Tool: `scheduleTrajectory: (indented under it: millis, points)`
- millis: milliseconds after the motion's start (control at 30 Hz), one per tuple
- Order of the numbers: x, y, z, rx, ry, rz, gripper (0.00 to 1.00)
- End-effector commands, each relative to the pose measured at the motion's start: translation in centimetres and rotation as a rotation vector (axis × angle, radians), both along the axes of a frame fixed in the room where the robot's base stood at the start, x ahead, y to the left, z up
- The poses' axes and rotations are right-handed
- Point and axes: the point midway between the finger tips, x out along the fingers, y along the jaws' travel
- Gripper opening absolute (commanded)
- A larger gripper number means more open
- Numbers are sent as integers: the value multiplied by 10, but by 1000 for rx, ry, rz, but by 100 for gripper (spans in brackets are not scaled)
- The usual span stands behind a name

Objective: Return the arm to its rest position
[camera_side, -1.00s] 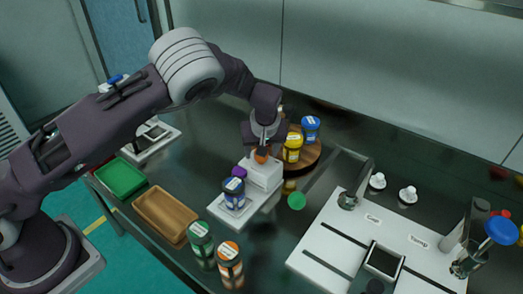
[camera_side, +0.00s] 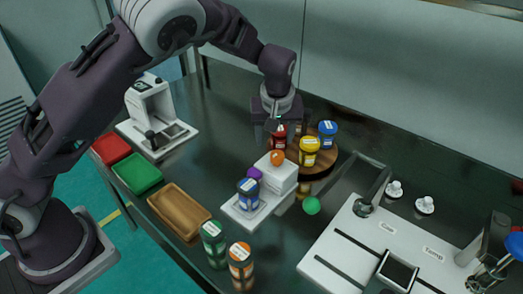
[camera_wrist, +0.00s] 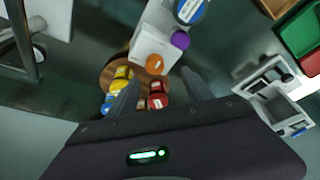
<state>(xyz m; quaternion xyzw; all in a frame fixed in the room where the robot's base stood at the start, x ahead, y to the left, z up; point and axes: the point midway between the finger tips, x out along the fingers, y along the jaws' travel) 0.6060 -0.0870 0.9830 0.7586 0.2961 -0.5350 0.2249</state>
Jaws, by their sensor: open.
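My gripper (camera_side: 274,122) is open and empty. In the side view it is above and behind the white sieve machine (camera_side: 287,178), apart from its orange knob (camera_side: 277,157). In the wrist view my gripper's two fingers (camera_wrist: 160,74) are spread. The orange knob (camera_wrist: 155,65) shows beyond them, and a red jar (camera_wrist: 157,101) shows between them, below. A dark jar with a blue label (camera_side: 248,195) stands on the machine's plate beside a purple part (camera_side: 254,173). My gripper partly hides the red jar (camera_side: 279,138) in the side view.
Yellow (camera_side: 309,151) and blue (camera_side: 327,133) jars stand on a round wooden stand (camera_side: 325,166). Red, green (camera_side: 138,173) and brown (camera_side: 180,211) trays lie left. Green (camera_side: 214,244) and orange (camera_side: 240,266) lidded jars stand in front. Another white device (camera_side: 150,105) is back left.

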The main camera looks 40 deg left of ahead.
Motion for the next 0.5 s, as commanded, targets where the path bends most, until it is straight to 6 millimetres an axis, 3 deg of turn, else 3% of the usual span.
scheduleTrajectory:
  millis: [33,167,300,400,500]
  points:
    - [-14,7,28,-64,5,-5,59]
    - [-83,17,104,-217,18,-132,59]
    - [-175,23,169,-265,-40,-355,59]
    - [-244,27,191,-199,-95,-522,59]
    - [-299,32,191,-85,-130,-648,59]
